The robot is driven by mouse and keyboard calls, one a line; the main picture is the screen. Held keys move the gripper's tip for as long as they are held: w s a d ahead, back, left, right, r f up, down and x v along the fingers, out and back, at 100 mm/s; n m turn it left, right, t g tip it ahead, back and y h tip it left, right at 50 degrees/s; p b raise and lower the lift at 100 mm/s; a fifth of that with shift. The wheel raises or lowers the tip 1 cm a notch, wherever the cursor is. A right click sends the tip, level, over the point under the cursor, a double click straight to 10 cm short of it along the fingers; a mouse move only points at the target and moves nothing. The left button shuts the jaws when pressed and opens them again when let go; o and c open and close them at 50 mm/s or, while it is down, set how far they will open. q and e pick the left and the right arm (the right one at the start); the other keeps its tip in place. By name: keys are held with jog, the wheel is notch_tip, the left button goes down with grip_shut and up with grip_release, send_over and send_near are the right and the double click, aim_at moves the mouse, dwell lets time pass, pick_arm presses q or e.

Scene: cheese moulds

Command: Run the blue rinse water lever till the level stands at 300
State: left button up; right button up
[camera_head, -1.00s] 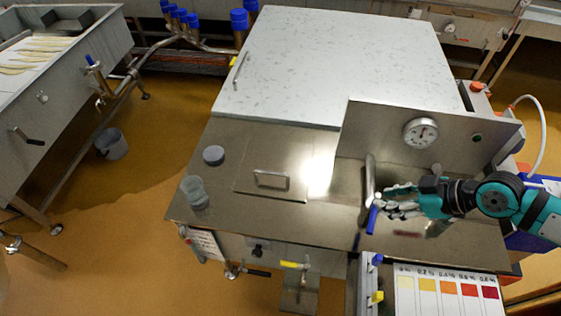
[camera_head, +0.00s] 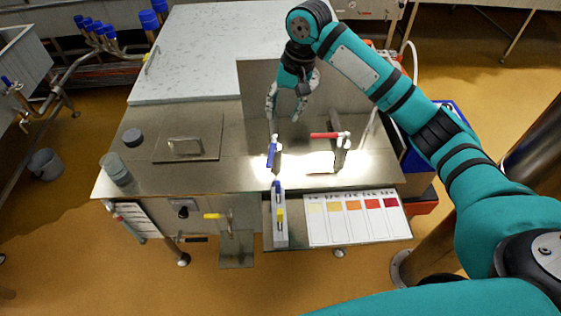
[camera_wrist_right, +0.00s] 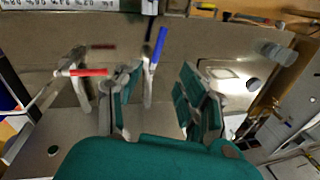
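The blue lever (camera_head: 271,153) sits on a thin upright metal pipe on the steel worktop; it also shows in the right wrist view (camera_wrist_right: 158,46). My right gripper (camera_head: 284,117) is above and behind the lever, fingers pointing down. It is open and empty; in the wrist view its fingers (camera_wrist_right: 160,95) are spread with the blue lever's pipe between them in the picture, and I cannot tell if they touch it. A level reading of 300 is not legible in any view. My left gripper is not in view.
A red lever (camera_head: 326,135) on a second pipe stands to the right. A colour card (camera_head: 358,238) and a narrow holder (camera_head: 280,232) are at the front edge. A clear beaker (camera_head: 116,170) and a grey round lid (camera_head: 132,136) stand at the left of the worktop.

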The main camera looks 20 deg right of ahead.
send_near(271, 155)
jog(key=p+x, duration=0.1)
jog(key=x, duration=0.4)
jog(key=shift+p, duration=0.35)
jog(key=shift+x, duration=1.2)
jog(key=shift+a+f, duration=0.1)
jog(key=shift+f, duration=0.3)
jog(key=shift+w+f, duration=0.1)
jog(key=shift+f, duration=0.2)
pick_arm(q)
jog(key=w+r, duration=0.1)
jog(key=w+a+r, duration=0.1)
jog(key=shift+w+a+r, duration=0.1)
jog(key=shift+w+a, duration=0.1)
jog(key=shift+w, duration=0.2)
pick_arm(e)
grip_shut()
